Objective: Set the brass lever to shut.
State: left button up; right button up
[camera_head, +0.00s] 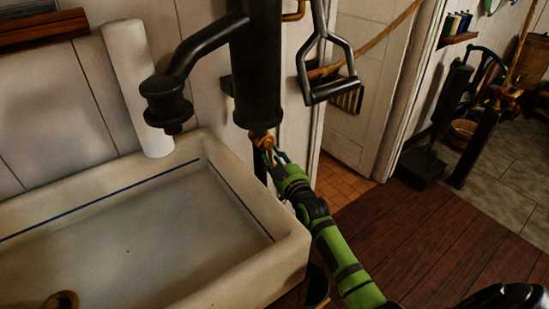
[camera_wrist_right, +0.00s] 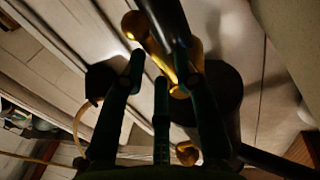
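The brass lever (camera_head: 261,138) is small in the head view, at the lower end of the black pump cylinder (camera_head: 257,75). In the right wrist view the brass lever (camera_wrist_right: 155,45) runs past the dark pipe, between my fingertips. My right gripper (camera_head: 275,155) is just below and beside the brass. In the right wrist view my right gripper (camera_wrist_right: 165,78) has its dark green fingers spread apart, with nothing clearly held. I cannot tell whether a finger touches the lever. The fingers and pipe hide part of it. My left gripper is not in view.
A white sink (camera_head: 290,258) fills the lower left, its corner close to my right arm. A black hanging handle (camera_head: 330,88) is right of the cylinder. The wooden floor (camera_head: 425,240) is clear.

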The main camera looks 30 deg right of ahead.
grip_shut()
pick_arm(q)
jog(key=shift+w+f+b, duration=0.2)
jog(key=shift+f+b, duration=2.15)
pick_arm(e)
jog(key=shift+w+d+r+n+t+y, duration=0.1)
jog(key=shift+d+r+n+t+y, duration=0.4)
jog(key=shift+n, duration=2.6)
jog(key=shift+w+d+r+n+t+y, duration=0.15)
jog(key=shift+d+r+n+y, duration=0.45)
jog(key=shift+n, duration=2.5)
jog(key=shift+d+r+n+t+y, duration=0.35)
jog(key=shift+d+r+n+y, duration=0.25)
jog(key=shift+n, duration=2.5)
jog(key=shift+a+r, duration=0.1)
jog(key=shift+a, duration=0.05)
grip_release()
